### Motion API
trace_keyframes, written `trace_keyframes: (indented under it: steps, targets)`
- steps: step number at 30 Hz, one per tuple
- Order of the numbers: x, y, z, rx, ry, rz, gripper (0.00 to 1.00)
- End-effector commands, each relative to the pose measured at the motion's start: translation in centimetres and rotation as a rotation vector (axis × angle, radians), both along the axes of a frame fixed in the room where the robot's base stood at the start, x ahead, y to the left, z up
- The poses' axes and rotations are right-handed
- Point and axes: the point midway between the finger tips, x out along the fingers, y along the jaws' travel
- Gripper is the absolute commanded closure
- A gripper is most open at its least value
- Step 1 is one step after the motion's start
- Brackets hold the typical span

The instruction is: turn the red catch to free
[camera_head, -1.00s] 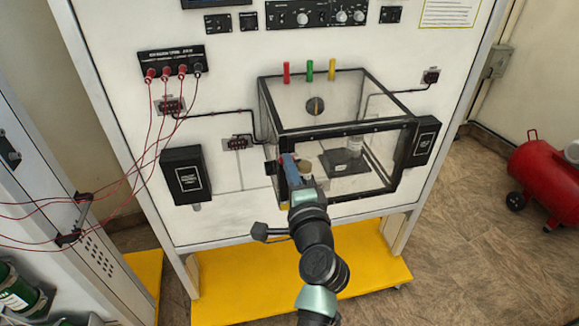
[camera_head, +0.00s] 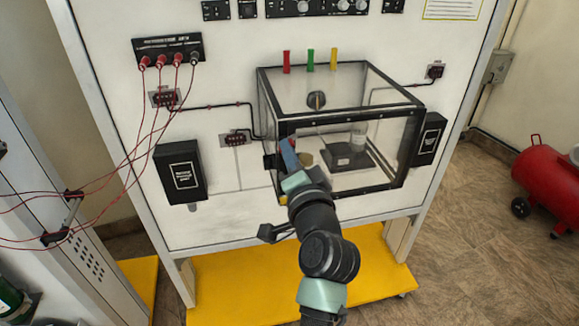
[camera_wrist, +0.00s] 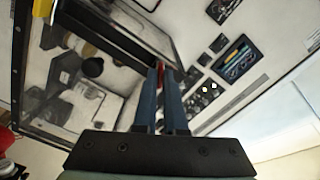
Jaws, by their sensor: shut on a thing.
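The clear box with a black frame (camera_head: 345,126) is mounted on the white panel. My gripper (camera_head: 286,142) is at the box's front left edge, with its blue fingers reaching toward the frame. In the wrist view the two fingers of my gripper (camera_wrist: 160,70) are close together at the tips. A small red piece, the red catch (camera_wrist: 161,72), shows between the fingertips, and the fingers are shut on it. Most of the catch is hidden by the fingers, and its turn angle cannot be told. In the head view my gripper hides it.
Red (camera_head: 287,62), green (camera_head: 310,60) and yellow (camera_head: 334,58) tabs stand along the box's top back. A black box (camera_head: 181,174) hangs left of the clear box. Red cables (camera_head: 150,125) hang at the left. A red tank (camera_head: 548,178) stands on the floor at right.

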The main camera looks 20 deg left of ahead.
Motion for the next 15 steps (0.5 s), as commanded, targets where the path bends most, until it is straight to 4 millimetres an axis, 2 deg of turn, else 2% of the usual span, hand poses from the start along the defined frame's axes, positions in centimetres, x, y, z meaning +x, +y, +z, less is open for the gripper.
trace_keyframes:
  steps: [1,15]
  targets:
    - [0.03,-0.08,-0.59,-0.039,-0.028,-0.001,1.0]
    - [-0.05,0.0,-0.42,-0.409,-0.278,-0.003,1.0]
